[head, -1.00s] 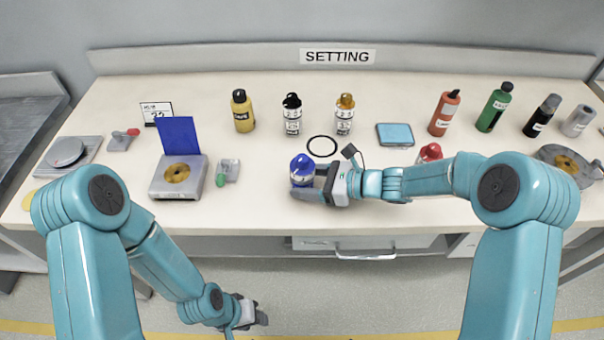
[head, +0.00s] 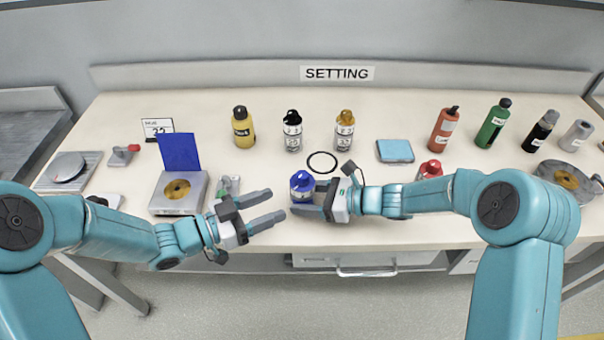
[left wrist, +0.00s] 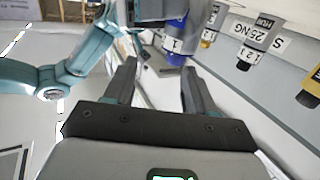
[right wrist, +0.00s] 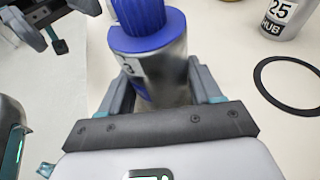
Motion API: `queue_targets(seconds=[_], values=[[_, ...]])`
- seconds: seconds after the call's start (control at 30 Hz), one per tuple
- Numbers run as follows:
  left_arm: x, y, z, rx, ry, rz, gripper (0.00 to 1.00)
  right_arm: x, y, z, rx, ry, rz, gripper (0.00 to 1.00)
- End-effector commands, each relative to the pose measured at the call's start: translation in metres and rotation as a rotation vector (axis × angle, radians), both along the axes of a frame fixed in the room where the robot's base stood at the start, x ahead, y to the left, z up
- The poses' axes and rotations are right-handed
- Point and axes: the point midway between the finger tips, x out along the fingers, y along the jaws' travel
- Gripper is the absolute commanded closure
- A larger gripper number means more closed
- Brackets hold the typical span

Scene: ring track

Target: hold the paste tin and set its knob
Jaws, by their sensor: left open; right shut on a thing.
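The paste tin is a silver tin with a blue band, label and ribbed blue knob (right wrist: 140,15) on top. It (head: 302,188) stands upright near the table's front edge in the head view. My right gripper (head: 312,208) is shut around the tin's body, as the right wrist view shows with a finger on each side (right wrist: 160,85). My left gripper (head: 278,208) is open and empty, left of the tin, its fingers pointing at it. In the left wrist view the tin's blue part (left wrist: 176,40) shows beyond the open fingers (left wrist: 155,85).
A black ring (head: 322,162) lies behind the tin. Several bottles stand farther back, including a yellow one (head: 243,128) and an orange-capped one (head: 345,130). A grey device with a raised blue lid (head: 178,152) stands left of my left gripper. A blue pad (head: 394,151) lies right.

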Motion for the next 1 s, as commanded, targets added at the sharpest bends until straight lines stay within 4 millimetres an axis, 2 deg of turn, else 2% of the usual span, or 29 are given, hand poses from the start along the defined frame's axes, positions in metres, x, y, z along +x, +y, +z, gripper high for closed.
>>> queue_targets(seconds=[0.03,0.1,0.2,0.7,0.83,1.0], values=[[0.007,0.014,0.006,-0.016,-0.026,0.016,0.45,0.0,0.0,-0.001,-0.003,0.002,0.0,0.53],[0.012,0.024,0.012,-0.033,-0.048,0.024,0.45,0.0,0.0,-0.001,-0.003,0.002,0.0,0.53],[0.017,0.023,0.015,-0.042,-0.06,0.025,0.45,0.0,0.0,-0.001,-0.002,0.002,0.001,0.53],[0.065,-0.061,0.014,-0.042,-0.058,0.025,0.45,0.0,0.0,-0.001,-0.003,0.002,0.0,0.53],[0.071,-0.071,0.014,-0.042,-0.057,0.027,0.45,0.0,0.0,-0.001,-0.002,0.002,0.001,0.53],[0.074,-0.075,0.015,-0.041,-0.057,0.028,0.45,0.0,0.0,-0.001,-0.002,0.002,0.001,0.53]])
